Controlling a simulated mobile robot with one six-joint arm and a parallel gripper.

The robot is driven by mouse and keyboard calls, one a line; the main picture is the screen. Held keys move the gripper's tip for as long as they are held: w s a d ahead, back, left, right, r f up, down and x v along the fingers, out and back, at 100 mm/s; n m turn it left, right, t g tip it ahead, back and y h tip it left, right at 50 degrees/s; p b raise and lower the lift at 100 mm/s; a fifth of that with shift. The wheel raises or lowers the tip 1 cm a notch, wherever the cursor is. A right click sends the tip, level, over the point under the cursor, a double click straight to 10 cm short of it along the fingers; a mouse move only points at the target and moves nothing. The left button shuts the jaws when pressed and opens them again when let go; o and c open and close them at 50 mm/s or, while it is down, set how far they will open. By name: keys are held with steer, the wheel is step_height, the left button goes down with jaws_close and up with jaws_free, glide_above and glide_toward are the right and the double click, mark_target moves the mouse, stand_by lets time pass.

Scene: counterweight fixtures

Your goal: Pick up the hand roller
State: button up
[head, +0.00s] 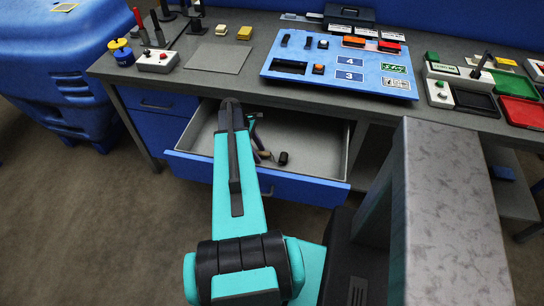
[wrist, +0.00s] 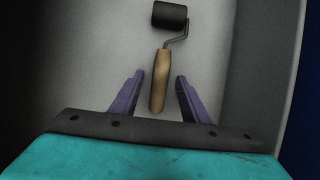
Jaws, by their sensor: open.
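The hand roller lies in the open drawer (head: 315,138). In the wrist view, its wooden handle (wrist: 160,82) points toward me, and a bent metal rod leads to its black roller head (wrist: 170,15) at the top. The black head also shows in the head view (head: 284,158), near the drawer's front wall. My gripper (wrist: 160,76) is open, with one purple finger on each side of the handle and a visible gap on both sides. In the head view, my arm partly hides my gripper (head: 260,145) inside the drawer.
The drawer's side wall (wrist: 242,70) runs close to the right in the wrist view. The desk top above the drawer holds a blue panel (head: 340,67), a grey mat (head: 217,58) and a white button box (head: 156,61). The drawer floor around the roller looks otherwise clear.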

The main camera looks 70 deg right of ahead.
jaws_close()
steer(key=shift+r, duration=0.15)
step_height(320, 180, up, 10)
steer(key=b, duration=0.2)
stand_by(0.7)
stand_by(0.4)
steer(key=c, duration=0.7)
jaws_free()
jaws_close()
